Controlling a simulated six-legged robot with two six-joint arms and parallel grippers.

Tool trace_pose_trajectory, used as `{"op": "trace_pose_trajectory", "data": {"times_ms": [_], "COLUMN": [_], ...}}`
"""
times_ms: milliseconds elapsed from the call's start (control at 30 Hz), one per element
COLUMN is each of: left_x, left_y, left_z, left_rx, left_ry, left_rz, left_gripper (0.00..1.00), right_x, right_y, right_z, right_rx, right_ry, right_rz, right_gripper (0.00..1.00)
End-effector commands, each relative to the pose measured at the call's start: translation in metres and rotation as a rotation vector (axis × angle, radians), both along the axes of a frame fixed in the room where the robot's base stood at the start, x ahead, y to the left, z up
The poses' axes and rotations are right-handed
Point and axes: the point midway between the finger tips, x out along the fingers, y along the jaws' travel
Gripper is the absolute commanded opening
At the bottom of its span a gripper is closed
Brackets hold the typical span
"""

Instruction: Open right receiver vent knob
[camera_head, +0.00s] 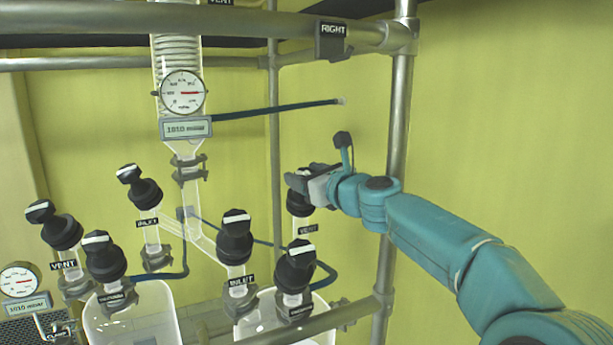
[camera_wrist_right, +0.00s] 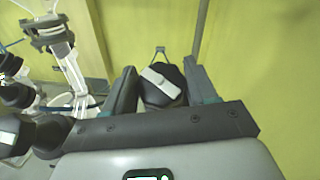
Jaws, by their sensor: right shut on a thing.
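The right receiver vent knob (camera_head: 298,203) is black with a white bar on top and stands above a label reading VENT. My right gripper (camera_head: 311,176) reaches it from the right and is shut on it. In the right wrist view the knob (camera_wrist_right: 163,84) sits between the two dark fingers of my right gripper (camera_wrist_right: 165,88), its white bar running diagonally. The fingers hide part of the knob in the head view. My left gripper is not in view.
Black INLET (camera_head: 235,240) and vacuum (camera_head: 296,268) knobs stand close below and left of the gripper. A pressure gauge (camera_head: 183,92) hangs at upper left. A metal post (camera_head: 397,130) stands behind my right arm. Glass receivers (camera_head: 133,318) are below.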

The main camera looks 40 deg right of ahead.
Motion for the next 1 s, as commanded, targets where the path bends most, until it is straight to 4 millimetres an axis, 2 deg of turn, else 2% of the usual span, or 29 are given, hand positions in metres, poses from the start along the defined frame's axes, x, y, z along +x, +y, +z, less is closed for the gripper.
{"op": "trace_pose_trajectory", "data": {"times_ms": [33, 67, 100, 367, 467, 567, 1000], "left_x": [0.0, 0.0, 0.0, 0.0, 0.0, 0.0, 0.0], "left_y": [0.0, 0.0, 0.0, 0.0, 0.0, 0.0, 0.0], "left_z": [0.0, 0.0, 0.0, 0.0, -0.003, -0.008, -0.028], "left_rx": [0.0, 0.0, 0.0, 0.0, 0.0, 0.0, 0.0], "left_ry": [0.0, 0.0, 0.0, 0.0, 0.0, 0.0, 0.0], "left_rz": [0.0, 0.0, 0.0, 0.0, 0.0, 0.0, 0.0], "left_gripper": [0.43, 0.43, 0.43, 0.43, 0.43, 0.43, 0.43], "right_x": [-0.001, -0.001, -0.001, -0.001, -0.006, -0.022, -0.131], "right_y": [-0.001, -0.001, -0.001, 0.0, 0.0, 0.003, 0.021], "right_z": [0.003, 0.003, 0.003, 0.001, 0.0, 0.0, 0.004], "right_rx": [-0.003, -0.003, -0.003, 0.0, -0.001, -0.002, -0.003], "right_ry": [-0.005, -0.005, -0.005, -0.002, -0.002, -0.003, -0.005], "right_rz": [-0.004, -0.004, -0.003, -0.002, -0.003, -0.003, -0.005], "right_gripper": [0.63, 0.73, 0.78, 0.78, 0.78, 0.78, 0.78]}}
